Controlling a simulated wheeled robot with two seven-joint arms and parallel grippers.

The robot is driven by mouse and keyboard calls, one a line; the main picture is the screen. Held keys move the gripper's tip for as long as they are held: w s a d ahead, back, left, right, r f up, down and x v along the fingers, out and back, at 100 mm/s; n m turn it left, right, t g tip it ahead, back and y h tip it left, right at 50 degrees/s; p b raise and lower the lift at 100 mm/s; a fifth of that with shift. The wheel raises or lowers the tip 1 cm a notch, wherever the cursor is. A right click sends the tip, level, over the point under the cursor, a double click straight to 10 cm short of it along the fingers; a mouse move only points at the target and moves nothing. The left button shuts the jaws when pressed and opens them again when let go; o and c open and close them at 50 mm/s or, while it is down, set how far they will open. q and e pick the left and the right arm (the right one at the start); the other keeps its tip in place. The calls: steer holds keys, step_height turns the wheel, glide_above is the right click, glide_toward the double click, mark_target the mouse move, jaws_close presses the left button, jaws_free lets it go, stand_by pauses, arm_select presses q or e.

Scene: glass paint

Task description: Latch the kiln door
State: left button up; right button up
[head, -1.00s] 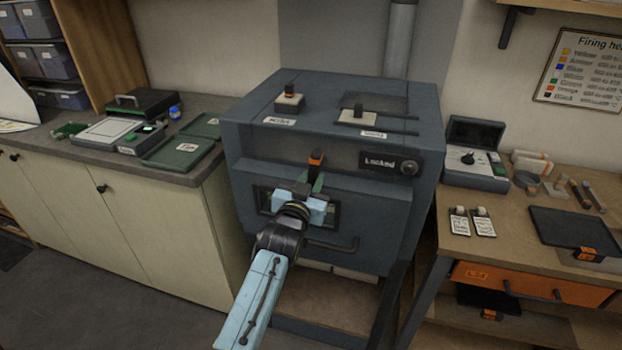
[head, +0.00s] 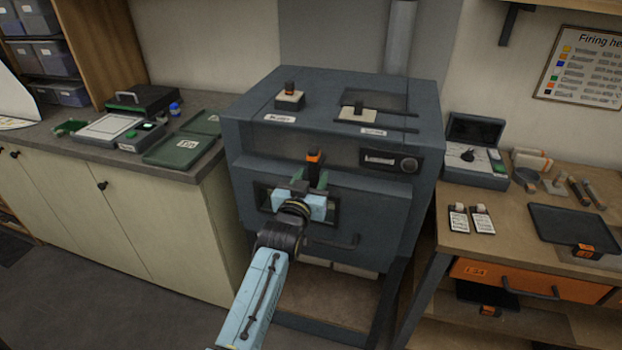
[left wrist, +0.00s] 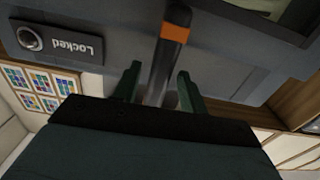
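The kiln (head: 330,130) stands in the middle of the head view, its front door (head: 385,215) looking closed. A dark latch lever with an orange band (head: 314,156) stands upright on the front, above the door window; it also shows in the left wrist view (left wrist: 172,40). My left gripper (head: 310,182) is at this lever. In the left wrist view its green fingers (left wrist: 160,90) stand apart on either side of the lever, with a visible gap on one side. A panel reading "Locked" (left wrist: 75,45) is beside the lever. My right gripper is not in view.
A bar handle (head: 335,243) sticks out low on the kiln front. A counter with green trays (head: 180,150) is at left. A wooden workbench (head: 500,235) with a control box (head: 475,165) and a dark tray (head: 570,228) is at right.

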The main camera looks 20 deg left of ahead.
arm_select(q)
steer(key=shift+s, duration=0.15)
steer(key=s+d, duration=0.1)
steer(key=s, duration=1.2)
steer(key=shift+b, duration=0.3)
steer(key=shift+d, duration=0.1)
steer(key=s+d+f+m+g+h+b, duration=0.1)
steer(key=s+d+f+g, duration=0.2)
steer(key=f, duration=1)
steer(key=s+f+m+g+h+b, duration=0.15)
steer(key=s+f, duration=0.35)
steer(key=f, duration=0.7)
steer(key=s+d+f+g+b, duration=0.2)
steer(key=s+f+g, duration=0.15)
steer(key=f, duration=0.95)
steer(key=s+a+f+g+b, duration=0.1)
steer(key=s+a+f+g, duration=0.1)
steer(key=s+f, duration=0.5)
steer(key=s+a+f+g+b, duration=0.1)
steer(key=s+a+f+g, duration=0.2)
steer(key=s+f, duration=0.5)
steer(key=s+a+f+m+g+b, duration=0.1)
steer(key=s+a+f+g, duration=0.2)
steer(key=s, duration=1.4)
step_height(320, 180, down, 4)
steer(key=shift+a+f+g+y, duration=0.15)
steer(key=shift+f+g+y, duration=0.1)
steer(key=shift+g+y, duration=0.25)
